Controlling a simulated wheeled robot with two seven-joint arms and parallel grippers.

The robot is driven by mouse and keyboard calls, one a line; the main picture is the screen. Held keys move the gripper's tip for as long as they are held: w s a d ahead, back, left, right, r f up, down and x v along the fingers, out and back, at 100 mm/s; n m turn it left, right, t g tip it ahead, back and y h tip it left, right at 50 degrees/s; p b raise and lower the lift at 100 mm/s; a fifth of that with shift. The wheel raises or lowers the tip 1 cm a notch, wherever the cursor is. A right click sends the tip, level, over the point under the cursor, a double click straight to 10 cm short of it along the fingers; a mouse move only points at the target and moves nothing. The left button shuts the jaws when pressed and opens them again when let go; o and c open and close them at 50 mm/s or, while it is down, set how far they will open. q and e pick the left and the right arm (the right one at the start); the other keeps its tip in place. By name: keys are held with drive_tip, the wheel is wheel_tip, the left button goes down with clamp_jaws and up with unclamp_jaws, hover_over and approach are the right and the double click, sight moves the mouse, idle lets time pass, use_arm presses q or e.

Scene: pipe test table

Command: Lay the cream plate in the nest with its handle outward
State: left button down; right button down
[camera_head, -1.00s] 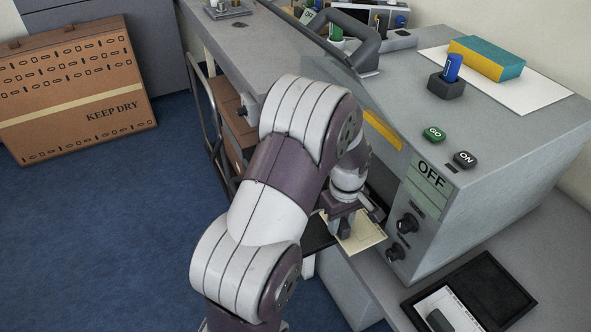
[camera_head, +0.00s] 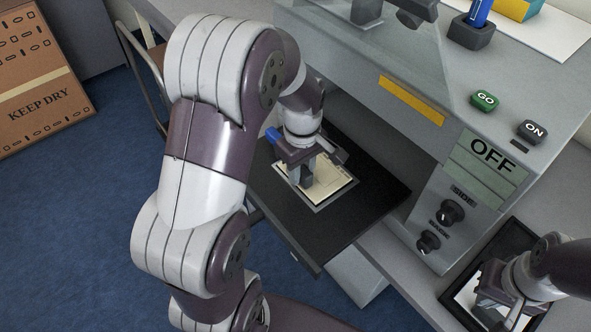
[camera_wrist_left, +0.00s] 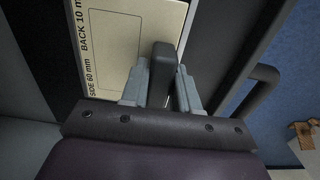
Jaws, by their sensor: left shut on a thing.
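The cream plate (camera_head: 332,184) is over the pale-rimmed nest (camera_head: 350,193) on the black pulled-out tray (camera_head: 372,212). I cannot tell whether it rests fully flat. My left gripper (camera_head: 306,176) is shut on its dark handle. In the left wrist view the handle (camera_wrist_left: 161,72) stands between my fingers, and the cream plate (camera_wrist_left: 125,45) carries the printing "BACK 10" and "SIDE 60 mm". The gripper hides part of the plate and nest. My right gripper (camera_head: 502,306) is low at right, over a black-framed holder (camera_head: 512,236); its fingertips are unclear.
The grey machine (camera_head: 415,170) stands behind and right of the tray, with a clear guard (camera_head: 385,55), knobs (camera_head: 450,212), a green GO button (camera_head: 485,100) and a dark ON button (camera_head: 532,131). Its display (camera_head: 486,168) reads OFF. A carton (camera_head: 35,80) stands on the floor at left.

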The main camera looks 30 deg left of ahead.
use_arm(q)
drive_tip(key=shift+w+a+f, duration=0.15)
drive_tip(key=shift+f, duration=0.2)
drive_tip(key=shift+d+r+p, duration=0.2)
drive_tip(key=shift+d+p, duration=0.05)
drive_tip(key=shift+p, duration=0.1)
drive_tip(key=shift+s+f, duration=0.1)
drive_tip(key=shift+s, duration=0.1)
drive_tip(key=c, duration=0.8)
unclamp_jaws()
drive_tip(key=shift+w+a+f, duration=0.1)
drive_tip(key=shift+f, duration=0.05)
drive_tip(key=shift+c, duration=0.2)
use_arm(e)
drive_tip(key=shift+f, duration=0.25)
